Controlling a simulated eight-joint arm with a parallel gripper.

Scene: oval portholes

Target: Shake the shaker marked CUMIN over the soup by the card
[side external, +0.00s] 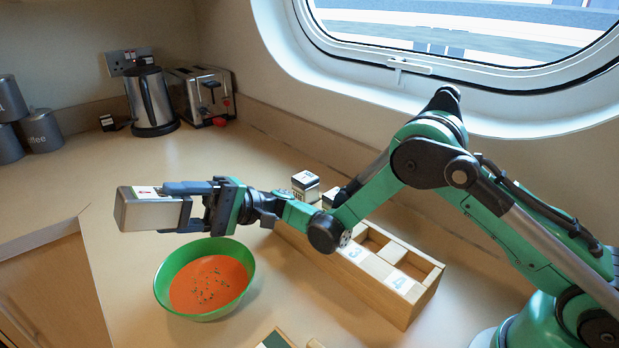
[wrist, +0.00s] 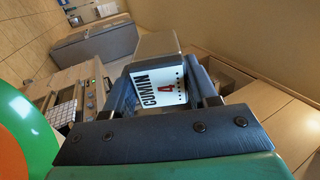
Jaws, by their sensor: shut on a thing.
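My gripper (side external: 205,205) is shut on the CUMIN shaker (side external: 147,212), a silvery box-shaped tin with a white label. In the wrist view the shaker's label (wrist: 158,86) reads CUMIN with a red 4. The shaker lies on its side in the jaws, above the left rim of the soup bowl. The soup (side external: 209,284) is orange with green flecks, in a green bowl (side external: 247,258) on the worktop. The bowl shows at the left edge in the wrist view (wrist: 14,110). The card (side external: 277,340) seems to be the dark green board at the bottom edge, mostly cut off.
A wooden rack (side external: 408,318) with numbered compartments stands right of the bowl, below my arm. A kettle (side external: 150,101), a toaster (side external: 200,95) and canisters (side external: 42,130) are at the back. The worktop behind the bowl is clear.

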